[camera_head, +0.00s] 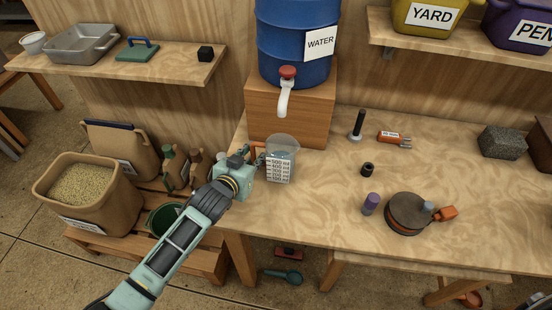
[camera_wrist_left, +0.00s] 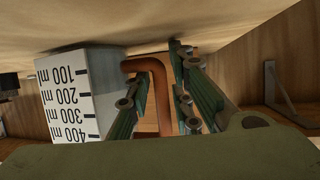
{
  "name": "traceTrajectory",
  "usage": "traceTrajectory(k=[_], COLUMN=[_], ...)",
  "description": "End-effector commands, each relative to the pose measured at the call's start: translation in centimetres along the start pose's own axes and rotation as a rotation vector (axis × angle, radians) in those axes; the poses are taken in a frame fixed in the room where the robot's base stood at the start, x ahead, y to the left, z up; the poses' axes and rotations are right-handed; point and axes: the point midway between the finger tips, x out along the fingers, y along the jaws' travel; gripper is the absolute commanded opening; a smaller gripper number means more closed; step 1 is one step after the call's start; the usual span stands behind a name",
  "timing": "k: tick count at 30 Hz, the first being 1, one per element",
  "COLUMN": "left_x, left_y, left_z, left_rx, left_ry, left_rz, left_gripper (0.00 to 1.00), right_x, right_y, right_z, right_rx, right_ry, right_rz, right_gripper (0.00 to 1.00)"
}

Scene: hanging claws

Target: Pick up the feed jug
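The feed jug is a clear measuring jug (camera_head: 281,161) with a white millilitre scale, upright on the wooden bench just below the tap of the water barrel. In the left wrist view its scale panel (camera_wrist_left: 72,98) is at the left, and its reddish-brown handle (camera_wrist_left: 158,88) is near the middle. My left gripper (camera_head: 258,157) is at the jug's left side, by the handle. In the left wrist view the two fingers of the left gripper (camera_wrist_left: 162,85) stand apart with the handle between them; firm contact on both sides does not show. My right gripper is not in view.
The blue water barrel (camera_head: 296,42) stands on a wooden block (camera_head: 262,112) behind the jug. A round turntable (camera_head: 403,214), a purple cylinder (camera_head: 371,204) and a black cup (camera_head: 367,169) are to the right. A feed sack (camera_head: 85,190) stands on a low pallet at left.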

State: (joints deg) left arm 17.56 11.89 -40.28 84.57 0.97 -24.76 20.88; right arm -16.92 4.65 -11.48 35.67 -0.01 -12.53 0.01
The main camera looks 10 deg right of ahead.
Motion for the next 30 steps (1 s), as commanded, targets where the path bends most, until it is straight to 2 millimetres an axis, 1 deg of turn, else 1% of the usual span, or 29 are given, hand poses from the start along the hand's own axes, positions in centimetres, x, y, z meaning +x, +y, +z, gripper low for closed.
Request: traceTrajectory(k=[1, 7, 24, 30], left_x=[-0.01, -0.03, -0.06, -0.25], left_y=[-0.02, -0.04, -0.02, -0.05], left_z=[0.02, 0.03, -0.21, -0.76], left_rx=[0.0, 0.0, -0.001, -0.001], left_ry=[0.0, -0.001, 0.003, 0.005], left_rz=[0.0, -0.001, 0.0, 0.0], left_gripper=[0.18, 0.0, 0.0, 0.0], right_x=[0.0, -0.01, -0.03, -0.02], right_y=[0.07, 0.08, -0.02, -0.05], right_z=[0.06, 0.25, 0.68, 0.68], right_rx=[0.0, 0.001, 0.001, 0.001], right_ry=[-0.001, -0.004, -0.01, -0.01], right_rz=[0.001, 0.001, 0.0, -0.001], right_gripper=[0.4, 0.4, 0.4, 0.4])
